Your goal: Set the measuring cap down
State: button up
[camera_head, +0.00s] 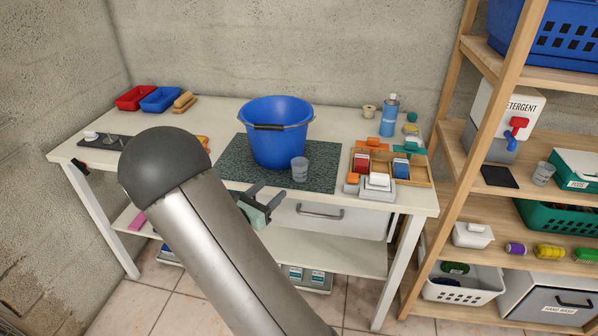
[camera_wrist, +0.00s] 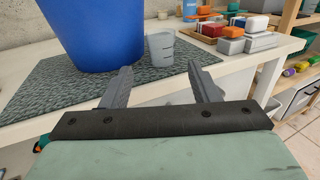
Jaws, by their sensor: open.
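The measuring cap (camera_head: 299,169), a small translucent grey cup, stands upright on the dark speckled mat (camera_head: 230,165), in front of and slightly right of the blue bucket (camera_head: 278,140). In the wrist view the cap (camera_wrist: 162,48) shows beyond my fingertips, between their lines, with the bucket (camera_wrist: 95,30) to its left. My gripper (camera_head: 266,191) is open and empty at the table's front edge, a little short of the cap. Its two fingers (camera_wrist: 160,68) are spread, with a clear gap between them and nothing held.
A wooden tray of coloured blocks (camera_head: 415,172) and several small boxes sit right of the mat. Red (camera_head: 133,97) and blue trays are at the back left. A shelf rack (camera_head: 450,160) stands right, holding another clear cup (camera_head: 543,173) beside a detergent box.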

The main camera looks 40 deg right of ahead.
aim_at(295, 170)
jog(key=p+x, duration=0.1)
jog(key=x, duration=0.9)
jog(key=shift+d, duration=0.25)
jog(key=shift+f+p+x, duration=0.15)
jog(key=shift+p+x, duration=0.2)
jog(key=shift+x, duration=0.75)
jog(key=shift+f+p+x, duration=0.1)
jog(key=shift+p+x, duration=0.25)
jog(key=shift+x, duration=0.8)
jog(key=c, duration=0.8)
jog(key=shift+r, duration=0.1)
